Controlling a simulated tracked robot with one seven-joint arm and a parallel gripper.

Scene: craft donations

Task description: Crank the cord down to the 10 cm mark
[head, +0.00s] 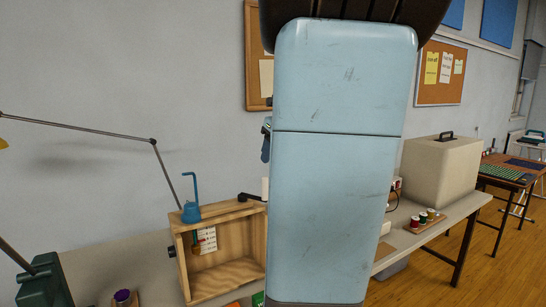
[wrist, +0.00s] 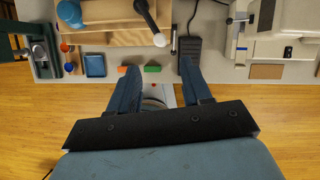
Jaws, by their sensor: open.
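A wooden open-fronted box (head: 222,272) stands on the bench in the head view, with a white scale card (head: 207,240) inside; its marks are too small to read. A small brownish thing hangs beside the card; the cord cannot be made out. A black crank (head: 250,197) with a pale knob (head: 265,187) sticks out at the box's upper right. In the wrist view the crank (wrist: 146,15) ends in a white knob (wrist: 160,40), just beyond and between my fingertips. My gripper (wrist: 158,68) is open and empty, apart from the knob. My arm hides much of the head view.
A blue oil can (head: 191,205) stands on the box. A black pedal (wrist: 190,45) lies right of the knob, near a white machine (wrist: 285,25). A blue tray (wrist: 95,65), orange block (wrist: 124,69) and green block (wrist: 152,69) lie along the bench's front edge.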

